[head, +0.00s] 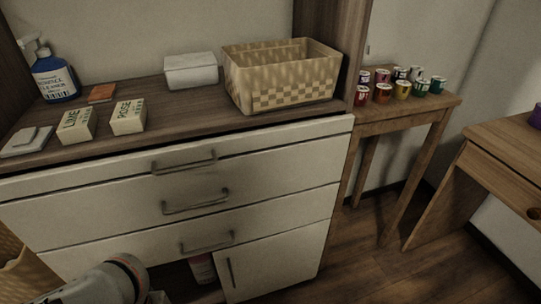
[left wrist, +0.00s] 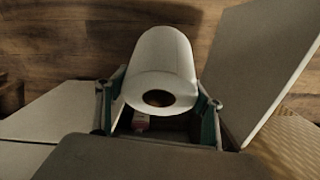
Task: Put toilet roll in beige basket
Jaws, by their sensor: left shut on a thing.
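The white toilet roll (left wrist: 160,58) is between the fingers of my left gripper (left wrist: 160,106) in the left wrist view, with its dark core hole facing the camera. The gripper is shut on it. In the head view my left arm comes in at the bottom left; its gripper and the roll are out of sight there. The beige basket (head: 285,97), woven and rectangular, stands upright on the dresser top at the back right, well apart from my arm. Its inside bottom is hidden. My right gripper is in neither view.
The dresser top (head: 185,118) also holds a white box (head: 191,71), two labelled boxes, a blue spray bottle (head: 55,78) and a grey item. Several cans stand on a side table (head: 405,109). A cabinet door (head: 275,262) and drawer handles are below the top.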

